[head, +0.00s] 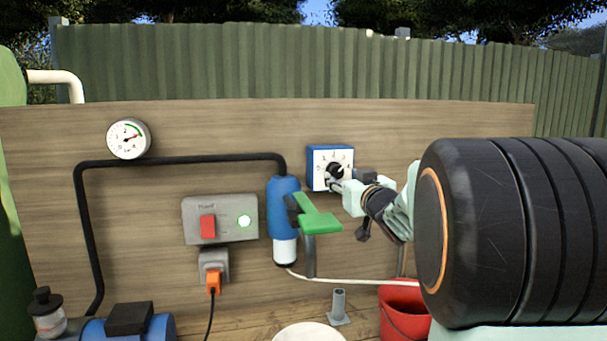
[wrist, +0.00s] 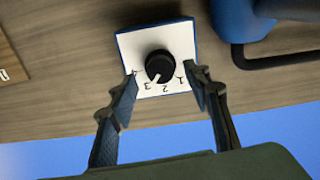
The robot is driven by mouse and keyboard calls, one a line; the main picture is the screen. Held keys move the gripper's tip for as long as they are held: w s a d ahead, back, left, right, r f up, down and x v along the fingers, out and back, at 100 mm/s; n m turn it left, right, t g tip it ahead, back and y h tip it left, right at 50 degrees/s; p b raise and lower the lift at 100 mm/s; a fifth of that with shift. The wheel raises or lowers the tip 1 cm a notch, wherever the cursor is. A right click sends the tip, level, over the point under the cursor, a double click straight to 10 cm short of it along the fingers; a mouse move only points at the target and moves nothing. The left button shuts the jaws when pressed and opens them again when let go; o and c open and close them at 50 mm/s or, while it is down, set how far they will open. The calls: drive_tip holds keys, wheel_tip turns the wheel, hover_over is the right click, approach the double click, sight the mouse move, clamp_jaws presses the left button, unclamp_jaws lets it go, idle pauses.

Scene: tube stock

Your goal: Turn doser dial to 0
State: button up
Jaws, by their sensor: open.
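The doser dial is a black round knob (wrist: 160,66) on a white-faced plate with a blue edge (wrist: 128,47), and the numerals look upside down in the wrist view. Its white mark points low, between 2 and 3 and closer to 3. The 0 cannot be made out. My gripper (wrist: 161,76) is open, with one finger on each side of the knob and a gap to it on both sides. In the head view the doser box (head: 318,155) is on the wooden panel, and my gripper (head: 345,180) partly covers the knob.
Left of the doser in the head view are a blue cylinder (head: 284,195) with a green handle (head: 317,220), a grey switch box (head: 235,205) with a lit green light, and a pressure gauge (head: 128,138). A red bucket (head: 403,310) stands below my arm.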

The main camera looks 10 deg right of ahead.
sight(338, 173)
drive_tip(key=shift+w, duration=1.55)
drive_tip(key=shift+c, duration=0.7)
drive_tip(key=c, duration=1)
